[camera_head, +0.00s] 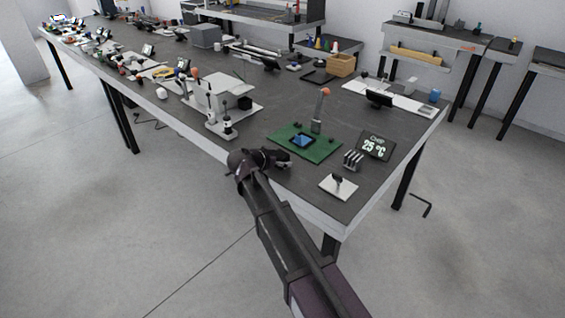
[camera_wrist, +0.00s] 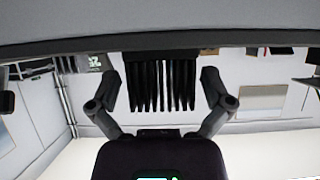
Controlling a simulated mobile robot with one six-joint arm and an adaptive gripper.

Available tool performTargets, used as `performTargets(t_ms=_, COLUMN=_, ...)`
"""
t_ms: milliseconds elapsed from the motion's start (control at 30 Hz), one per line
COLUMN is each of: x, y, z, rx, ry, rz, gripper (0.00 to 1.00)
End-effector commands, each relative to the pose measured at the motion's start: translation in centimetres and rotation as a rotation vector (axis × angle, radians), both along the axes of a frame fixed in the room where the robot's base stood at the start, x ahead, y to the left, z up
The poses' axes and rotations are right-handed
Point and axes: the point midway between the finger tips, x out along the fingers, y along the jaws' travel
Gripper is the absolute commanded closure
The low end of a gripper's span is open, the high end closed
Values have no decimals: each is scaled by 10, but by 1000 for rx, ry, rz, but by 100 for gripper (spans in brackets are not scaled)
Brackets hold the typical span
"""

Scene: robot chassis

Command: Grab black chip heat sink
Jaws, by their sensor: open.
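The black chip heat sink (camera_head: 353,159) stands on the dark table near its front right corner, a small block with upright fins. In the wrist view, where the table is at the top, the finned heat sink (camera_wrist: 163,84) appears between my two fingers, with a clear gap on both sides. My gripper (camera_head: 284,160) is at the table's front edge, left of the heat sink and apart from it in the head view. The gripper (camera_wrist: 160,76) is open and holds nothing. Its fingers partly overlap the table in the head view.
A green board (camera_head: 318,149) with a blue chip (camera_head: 303,140) lies behind my gripper. A white plate (camera_head: 338,186) with a small black part lies in front. A red-topped lever (camera_head: 320,107) rises behind the board.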

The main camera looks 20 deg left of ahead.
Motion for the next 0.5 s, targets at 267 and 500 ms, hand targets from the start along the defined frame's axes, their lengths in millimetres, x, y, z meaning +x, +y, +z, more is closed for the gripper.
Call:
performTargets(t_ms=267, x=0, y=0, z=0, rx=0, ry=0, rz=0, gripper=0)
performTargets(t_ms=500, x=-1, y=0, z=0, rx=0, ry=0, rz=1, gripper=33)
